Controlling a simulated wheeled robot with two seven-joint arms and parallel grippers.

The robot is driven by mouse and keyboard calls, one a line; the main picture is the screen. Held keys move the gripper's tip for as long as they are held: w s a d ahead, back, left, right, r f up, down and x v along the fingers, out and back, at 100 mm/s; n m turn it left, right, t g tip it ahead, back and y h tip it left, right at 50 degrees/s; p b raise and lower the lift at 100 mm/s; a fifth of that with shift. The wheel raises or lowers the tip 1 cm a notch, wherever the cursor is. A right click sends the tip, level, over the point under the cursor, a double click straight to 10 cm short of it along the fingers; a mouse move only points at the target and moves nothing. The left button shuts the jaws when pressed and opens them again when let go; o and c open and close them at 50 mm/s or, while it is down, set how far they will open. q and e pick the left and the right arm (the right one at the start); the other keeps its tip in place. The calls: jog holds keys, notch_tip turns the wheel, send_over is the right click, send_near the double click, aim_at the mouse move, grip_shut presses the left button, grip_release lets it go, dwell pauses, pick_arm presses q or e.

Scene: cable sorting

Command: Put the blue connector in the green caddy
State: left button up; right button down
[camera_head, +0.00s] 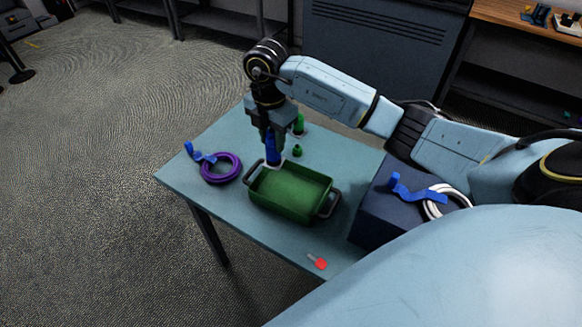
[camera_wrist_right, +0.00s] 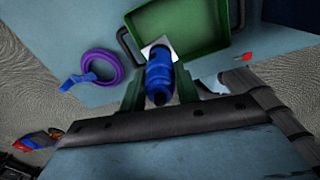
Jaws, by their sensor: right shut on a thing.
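The blue connector (camera_head: 272,150) is held upright in my right gripper (camera_head: 272,137), whose jaws are shut on it. Its white lower end is at the far left corner of the green caddy (camera_head: 283,207); I cannot tell whether it touches the rim. In the right wrist view the blue connector (camera_wrist_right: 159,76) sits between the fingers of my right gripper (camera_wrist_right: 160,88), with a white piece at its far end overlapping the rim of the green caddy (camera_wrist_right: 216,52). The caddy looks empty inside. My left gripper is not in view.
A purple cable coil (camera_head: 207,174) with a blue tie lies left of the caddy. Green connectors (camera_head: 299,125) stand behind it. A red-ended piece (camera_head: 319,262) lies near the front edge. A dark blue box (camera_head: 372,211) at right carries a white cable (camera_head: 430,208) with a blue tie.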

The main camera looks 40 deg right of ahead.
aim_at(275, 153)
jog(key=shift+d+f+m, duration=0.15)
jog(key=shift+f+m, duration=0.1)
jog(key=shift+m, duration=0.65)
jog(key=shift+f, duration=0.35)
notch_tip(275, 153, down, 4)
jog(key=shift+b, duration=0.4)
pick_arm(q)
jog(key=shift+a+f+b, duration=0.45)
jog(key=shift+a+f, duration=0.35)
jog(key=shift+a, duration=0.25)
pick_arm(e)
jog(key=shift+f, duration=2.6)
jog(key=shift+f, duration=0.1)
jog(key=c, duration=1)
grip_release()
jog(key=shift+c, duration=0.2)
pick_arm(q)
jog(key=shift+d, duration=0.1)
